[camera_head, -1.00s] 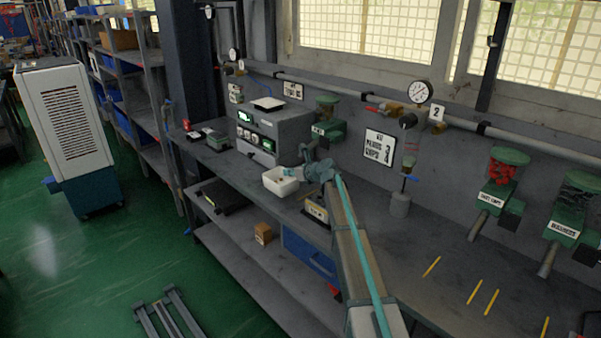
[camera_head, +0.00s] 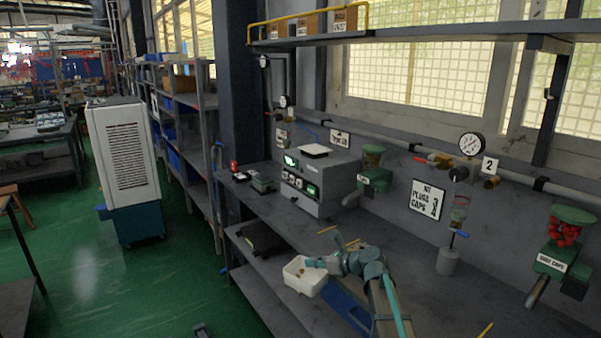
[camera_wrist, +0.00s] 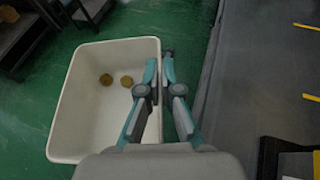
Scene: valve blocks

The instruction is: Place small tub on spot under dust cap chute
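The small tub (camera_head: 301,279) is a white open box. It hangs in front of the bench edge in the head view. In the wrist view the tub (camera_wrist: 75,120) is above the green floor, with two small brown pieces inside. My gripper (camera_head: 318,263) has its fingers on either side of the tub's right wall in the wrist view (camera_wrist: 160,65), closed on the rim. The dust cap chute (camera_head: 550,262) is a green dispenser with red caps at the far right of the head view. The spot under it cannot be made out.
The dark bench (camera_head: 408,270) runs along the wall; a grey instrument box (camera_head: 320,182) stands on it. A grey weight (camera_head: 447,262) hangs or stands below the gauge. A green dispenser (camera_head: 374,180) is near the box. Yellow strips mark the bench. Shelving is below.

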